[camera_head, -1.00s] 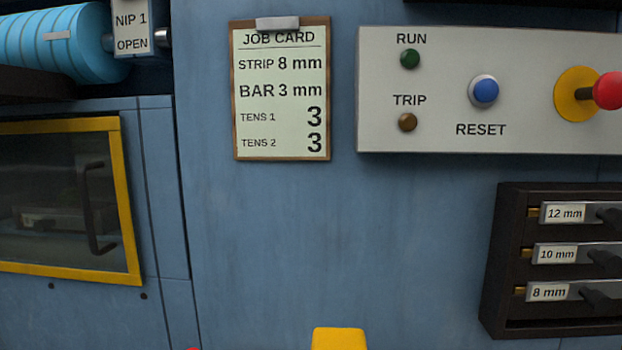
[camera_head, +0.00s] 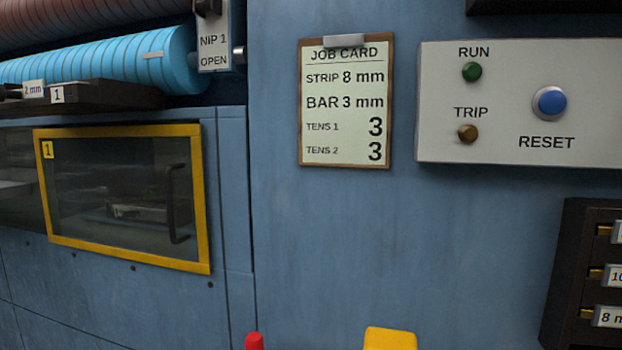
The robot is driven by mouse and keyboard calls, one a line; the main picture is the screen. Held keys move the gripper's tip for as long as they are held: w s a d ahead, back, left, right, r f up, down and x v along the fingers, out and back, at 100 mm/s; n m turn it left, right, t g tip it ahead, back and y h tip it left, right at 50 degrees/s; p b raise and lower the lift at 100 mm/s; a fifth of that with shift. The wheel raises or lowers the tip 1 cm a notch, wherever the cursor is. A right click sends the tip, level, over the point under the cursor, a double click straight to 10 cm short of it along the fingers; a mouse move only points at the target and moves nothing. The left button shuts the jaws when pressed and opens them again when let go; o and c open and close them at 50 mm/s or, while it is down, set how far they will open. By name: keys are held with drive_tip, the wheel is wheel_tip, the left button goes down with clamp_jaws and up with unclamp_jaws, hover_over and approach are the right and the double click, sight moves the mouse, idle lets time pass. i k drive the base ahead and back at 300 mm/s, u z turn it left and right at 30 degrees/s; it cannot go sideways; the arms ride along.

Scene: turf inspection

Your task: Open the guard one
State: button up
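Guard one (camera_head: 206,220) is a yellow-framed clear panel on the blue machine front, at the left of the head view. It has a yellow label marked 1 (camera_head: 47,150) in its upper left corner. A dark upright bar handle (camera_head: 176,204) is on its right side. The guard looks shut in its opening, with dim machine parts behind the pane. My gripper does not show in the head view.
A blue roller (camera_head: 120,62) and a dark ledge (camera_head: 110,97) are above the guard. A job card (camera_head: 345,103) and a control panel (camera_head: 505,80) with a blue reset button (camera_head: 549,102) are to the right. A dark rack (camera_head: 570,270) stands at the right edge.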

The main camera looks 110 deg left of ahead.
sight(193, 131)
drive_tip(key=z, duration=0.35)
drive_tip(key=i, duration=0.15)
drive_tip(key=u, duration=2.95)
drive_tip(key=i, duration=0.25)
drive_tip(key=u, duration=1.7)
drive_tip(key=k, duration=0.3)
drive_tip(key=u, duration=0.55)
drive_tip(key=i, duration=1.35)
drive_tip(key=z, duration=0.35)
